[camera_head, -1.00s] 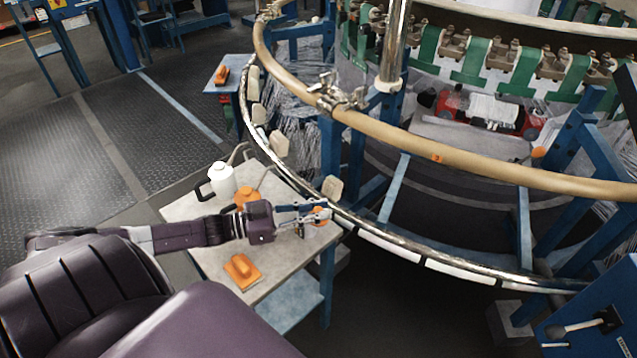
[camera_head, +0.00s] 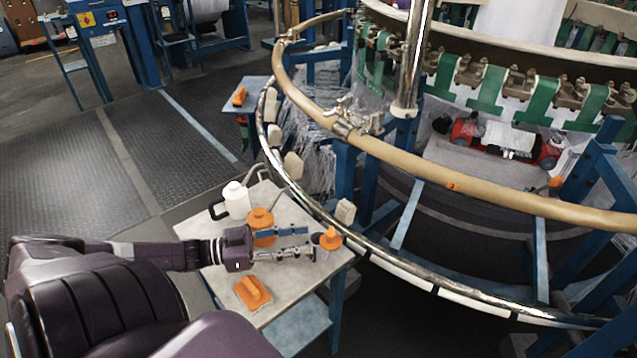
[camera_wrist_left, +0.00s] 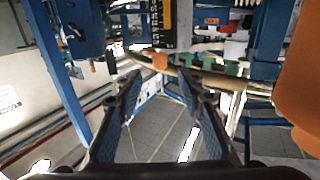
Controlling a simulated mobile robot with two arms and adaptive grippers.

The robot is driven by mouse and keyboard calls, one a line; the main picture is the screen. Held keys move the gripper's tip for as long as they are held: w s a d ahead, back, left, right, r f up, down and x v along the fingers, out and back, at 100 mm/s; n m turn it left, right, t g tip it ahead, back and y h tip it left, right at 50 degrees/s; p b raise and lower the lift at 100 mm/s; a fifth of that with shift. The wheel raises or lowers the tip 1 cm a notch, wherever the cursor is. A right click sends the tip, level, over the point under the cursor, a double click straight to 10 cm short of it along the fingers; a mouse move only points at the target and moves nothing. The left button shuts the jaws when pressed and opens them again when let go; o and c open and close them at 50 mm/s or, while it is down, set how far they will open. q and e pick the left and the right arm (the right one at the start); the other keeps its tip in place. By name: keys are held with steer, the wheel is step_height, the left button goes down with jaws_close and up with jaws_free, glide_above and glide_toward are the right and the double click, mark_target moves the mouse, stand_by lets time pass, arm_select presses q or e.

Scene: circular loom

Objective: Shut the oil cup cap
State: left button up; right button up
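A small orange cone-shaped piece (camera_head: 330,240), which looks like the oil cup cap, is near the right corner of the grey table. A grey part beside it looks like the cup; I cannot tell whether the cap is shut. My left gripper (camera_head: 308,242) points right over the table, its fingers spread and tips just left of the orange piece. In the left wrist view the open fingers (camera_wrist_left: 160,85) have nothing between them. A large blurred orange surface (camera_wrist_left: 300,95) fills that view's right edge; I cannot tell what it belongs to. My right gripper is out of view.
On the table (camera_head: 290,285) stand a white oil can (camera_head: 236,200) and an orange can (camera_head: 261,222), close behind my left gripper. The loom's metal ring (camera_head: 383,252) curves past the table's right side.

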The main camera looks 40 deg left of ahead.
arm_select(q)
steer(key=v, duration=0.4)
